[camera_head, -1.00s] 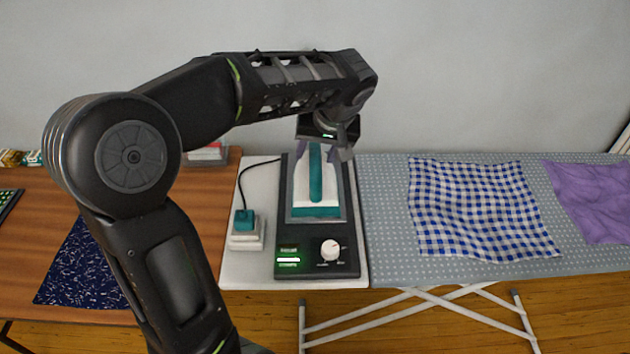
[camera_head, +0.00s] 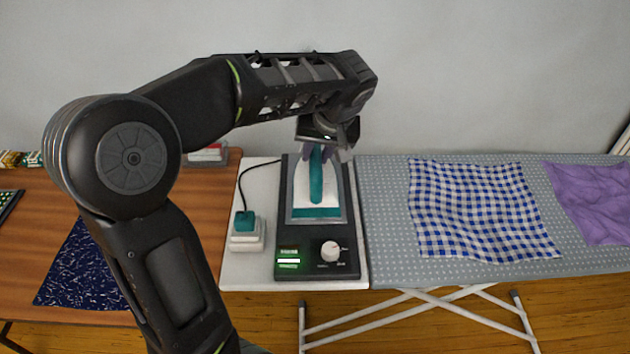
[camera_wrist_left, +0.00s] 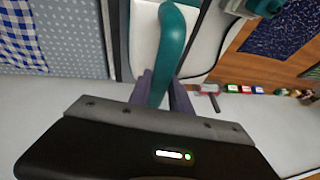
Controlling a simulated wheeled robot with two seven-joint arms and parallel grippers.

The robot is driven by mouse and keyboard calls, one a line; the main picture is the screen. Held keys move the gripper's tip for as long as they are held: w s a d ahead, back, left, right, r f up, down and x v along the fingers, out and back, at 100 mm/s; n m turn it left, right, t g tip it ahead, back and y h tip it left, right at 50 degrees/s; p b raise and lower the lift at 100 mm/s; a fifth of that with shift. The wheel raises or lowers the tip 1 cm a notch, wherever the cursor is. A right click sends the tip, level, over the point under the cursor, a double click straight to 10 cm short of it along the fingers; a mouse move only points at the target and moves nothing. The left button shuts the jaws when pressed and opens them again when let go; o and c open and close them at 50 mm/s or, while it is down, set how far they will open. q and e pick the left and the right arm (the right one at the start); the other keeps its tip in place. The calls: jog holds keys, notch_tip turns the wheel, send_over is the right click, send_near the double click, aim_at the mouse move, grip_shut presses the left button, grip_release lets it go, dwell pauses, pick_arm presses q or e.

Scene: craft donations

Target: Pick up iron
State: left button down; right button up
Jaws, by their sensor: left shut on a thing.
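The iron (camera_head: 316,190), white with a teal handle and teal lower edge, sits on a dark base with a dial and a green-lit display (camera_head: 289,257). My left gripper (camera_head: 317,156) is above the far end of the iron, shut on its teal handle. In the left wrist view the purple fingers of the gripper (camera_wrist_left: 163,90) stand on both sides of the teal handle (camera_wrist_left: 172,45). The iron still appears to rest on the base. My right gripper is not in view.
A blue checked cloth (camera_head: 480,210) and a purple cloth (camera_head: 595,200) lie on the grey dotted ironing board (camera_head: 385,235) to the right. A small white block with a teal top (camera_head: 244,230) stands left of the base. A dark blue cloth (camera_head: 80,270) lies on the wooden table.

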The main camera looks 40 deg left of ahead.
pick_arm(q)
jog(key=shift+w, duration=0.1)
jog(key=shift+r, duration=0.15)
dwell(0.3)
jog(key=shift+r+p, duration=0.25)
jog(key=shift+p, duration=0.35)
jog(key=shift+r, duration=0.25)
notch_tip(320, 180, up, 17)
jog(key=p, duration=0.6)
jog(key=shift+r+p, duration=0.2)
jog(key=shift+p, duration=0.1)
jog(key=shift+f, duration=0.1)
